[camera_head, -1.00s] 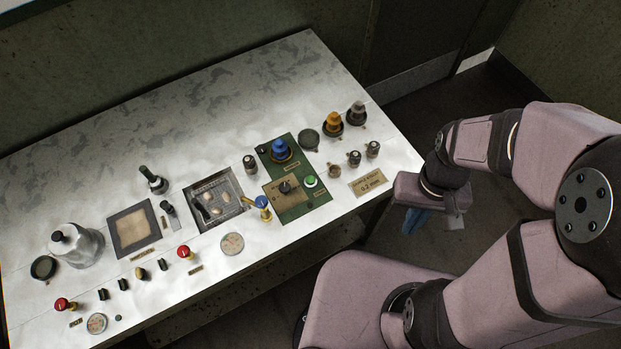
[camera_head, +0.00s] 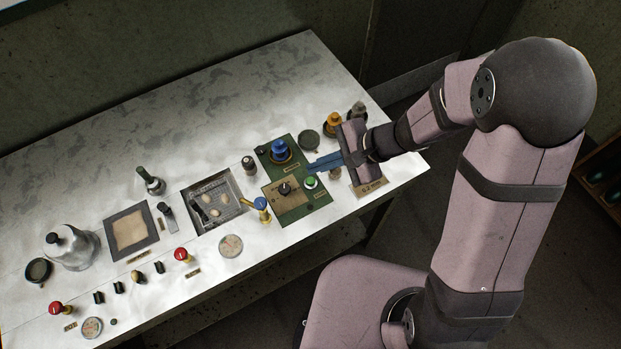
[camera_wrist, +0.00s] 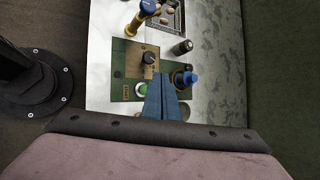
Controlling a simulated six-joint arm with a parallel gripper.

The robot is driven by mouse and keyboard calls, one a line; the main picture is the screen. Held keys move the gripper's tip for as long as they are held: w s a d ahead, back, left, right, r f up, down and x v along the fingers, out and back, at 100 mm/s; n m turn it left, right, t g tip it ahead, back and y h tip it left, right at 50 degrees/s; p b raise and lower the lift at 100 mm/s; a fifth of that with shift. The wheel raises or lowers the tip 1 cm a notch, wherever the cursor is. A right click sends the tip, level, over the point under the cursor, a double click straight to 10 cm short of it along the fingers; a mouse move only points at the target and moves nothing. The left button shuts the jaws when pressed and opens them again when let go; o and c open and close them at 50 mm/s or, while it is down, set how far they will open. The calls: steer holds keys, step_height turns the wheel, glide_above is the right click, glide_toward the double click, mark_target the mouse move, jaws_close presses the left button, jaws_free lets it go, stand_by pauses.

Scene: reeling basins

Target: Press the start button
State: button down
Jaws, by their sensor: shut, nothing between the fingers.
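The likely start button is a round green button (camera_head: 311,182) with a pale ring, on the right part of a green panel (camera_head: 318,198) on the table. It also shows in the wrist view (camera_wrist: 141,88), just left of my fingertips. My gripper (camera_head: 310,168) is shut and empty, its blue fingers together. In the head view the fingertips are beside the button, slightly behind it; their height above the panel is hard to tell. In the wrist view the gripper (camera_wrist: 161,80) points between the green button and a blue knob.
The panel also carries a blue knob (camera_head: 280,149) and a black dial (camera_head: 284,188). A blue-topped lever (camera_head: 261,206) stands at its left edge. Small jars and an orange-topped knob (camera_head: 333,122) are near my gripper. The back of the table (camera_head: 200,105) is clear.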

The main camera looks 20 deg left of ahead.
steer(key=shift+w+a+r+m+t+y, duration=0.2)
steer(key=shift+w+a+r+t, duration=0.1)
steer(key=shift+w, duration=0.25)
steer(key=shift+w+a+r+m+t+y, duration=0.1)
steer(key=shift+w+a+r+t+y, duration=0.15)
steer(key=shift+w, duration=0.25)
steer(key=shift+f, duration=0.15)
steer(key=b, duration=0.6)
glide_above(311, 181)
steer(key=d, duration=0.1)
step_height(311, 181, down, 7)
steer(key=shift+w+d+f, duration=0.1)
steer(key=shift+f, duration=0.1)
steer(key=shift+f+b, duration=0.55)
steer(key=shift+b, duration=0.05)
steer(key=shift+f+b, duration=0.95)
steer(key=shift+b, duration=0.25)
stand_by(1.7)
steer(key=shift+r, duration=0.2)
steer(key=shift+r+p, duration=0.65)
steer(key=shift+r, duration=0.1)
